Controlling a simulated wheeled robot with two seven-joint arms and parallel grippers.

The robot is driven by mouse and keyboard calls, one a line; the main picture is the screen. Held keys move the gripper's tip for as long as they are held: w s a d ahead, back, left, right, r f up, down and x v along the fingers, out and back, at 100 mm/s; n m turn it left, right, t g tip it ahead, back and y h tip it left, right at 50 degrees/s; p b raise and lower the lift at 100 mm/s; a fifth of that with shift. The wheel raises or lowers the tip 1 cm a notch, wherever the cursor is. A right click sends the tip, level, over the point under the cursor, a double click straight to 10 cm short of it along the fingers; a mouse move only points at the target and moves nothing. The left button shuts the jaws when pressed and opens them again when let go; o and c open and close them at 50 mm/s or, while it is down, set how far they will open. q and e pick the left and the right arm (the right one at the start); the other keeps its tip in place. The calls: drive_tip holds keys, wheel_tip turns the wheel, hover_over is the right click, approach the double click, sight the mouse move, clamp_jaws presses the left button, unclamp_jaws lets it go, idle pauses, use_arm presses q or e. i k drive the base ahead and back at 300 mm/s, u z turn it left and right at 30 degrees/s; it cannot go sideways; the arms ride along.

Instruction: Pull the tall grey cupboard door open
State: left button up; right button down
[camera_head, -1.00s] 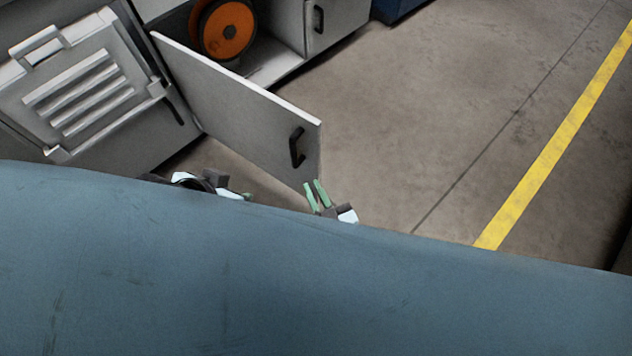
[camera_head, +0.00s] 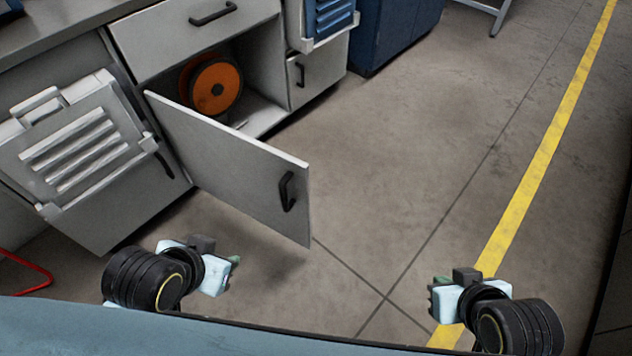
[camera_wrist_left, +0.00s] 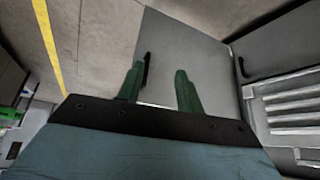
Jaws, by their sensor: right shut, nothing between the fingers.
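The grey cupboard door (camera_head: 230,165) stands swung open, out over the floor, with its black handle (camera_head: 288,191) near the free edge. Behind it the cupboard holds an orange reel (camera_head: 215,88). My left gripper (camera_head: 233,262) is in front of the door, at lower left, apart from it. In the left wrist view its two green fingers (camera_wrist_left: 160,88) are spread and empty, with the door panel (camera_wrist_left: 195,50) beyond them. My right gripper (camera_head: 437,284) is to the right over open floor, clear of the door; its fingers are mostly hidden, and it is shut and empty.
A grey louvred unit (camera_head: 75,150) stands left of the door. A drawer (camera_head: 190,30) is above the cupboard and a smaller closed door (camera_head: 318,75) to its right. A blue cabinet (camera_head: 398,35) stands farther back. The floor right of the door is clear, crossed by a yellow line (camera_head: 535,180).

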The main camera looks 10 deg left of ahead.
sight(270, 184)
drive_tip(key=z, duration=0.15)
drive_tip(key=k, duration=0.3)
drive_tip(key=u, duration=0.9)
drive_tip(key=i, duration=0.6)
drive_tip(key=z, duration=0.15)
